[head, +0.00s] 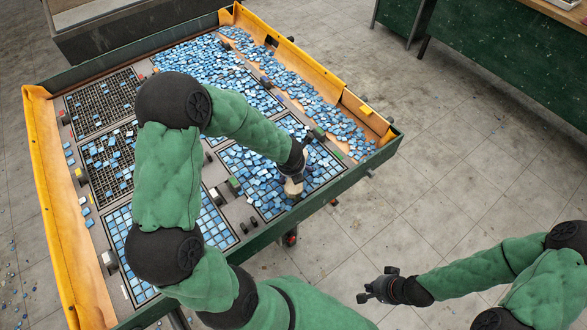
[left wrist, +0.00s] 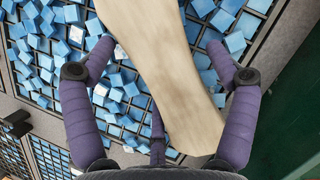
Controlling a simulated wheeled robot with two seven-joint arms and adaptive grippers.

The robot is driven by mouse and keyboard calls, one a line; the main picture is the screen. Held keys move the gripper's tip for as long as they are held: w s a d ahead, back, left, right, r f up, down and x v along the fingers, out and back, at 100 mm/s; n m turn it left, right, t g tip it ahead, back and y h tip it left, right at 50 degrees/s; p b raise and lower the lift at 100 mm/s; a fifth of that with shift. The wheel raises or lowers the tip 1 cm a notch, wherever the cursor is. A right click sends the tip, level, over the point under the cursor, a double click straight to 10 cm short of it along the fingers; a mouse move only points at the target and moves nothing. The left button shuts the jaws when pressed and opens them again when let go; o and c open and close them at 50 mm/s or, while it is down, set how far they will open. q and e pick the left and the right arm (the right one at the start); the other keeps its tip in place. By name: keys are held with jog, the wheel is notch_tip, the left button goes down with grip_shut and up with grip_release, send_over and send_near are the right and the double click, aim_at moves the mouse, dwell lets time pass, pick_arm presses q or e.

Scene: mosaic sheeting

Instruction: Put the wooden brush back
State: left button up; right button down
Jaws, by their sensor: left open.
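The wooden brush (head: 292,188) is a pale wood piece at the near right part of the sorting table, over a grid of blue tiles; my left gripper partly hides it in the head view. In the left wrist view the brush (left wrist: 172,75) runs from the top edge down between my purple fingers. My left gripper (left wrist: 157,62) is open, with a finger on each side of the wood and gaps visible on both sides. My right gripper (head: 372,287) hangs empty over the floor, right of the table; its finger opening is too small to judge.
The table has a green near rim (head: 350,178) and an orange left wall (head: 58,200). Several black grids hold loose blue tiles, with small blocks on the dividers between them. My left arm covers the table's middle. Open floor (head: 440,150) lies to the right; a green bench (head: 510,65) stands beyond.

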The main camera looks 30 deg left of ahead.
pick_arm(q)
jog(key=p+v, duration=0.5)
jog(key=v, duration=0.6)
jog(key=shift+r, duration=0.1)
jog(key=shift+s+r+p, duration=0.2)
jog(key=shift+r+p, duration=0.15)
jog(key=shift+r, duration=0.05)
jog(key=shift+d, duration=0.1)
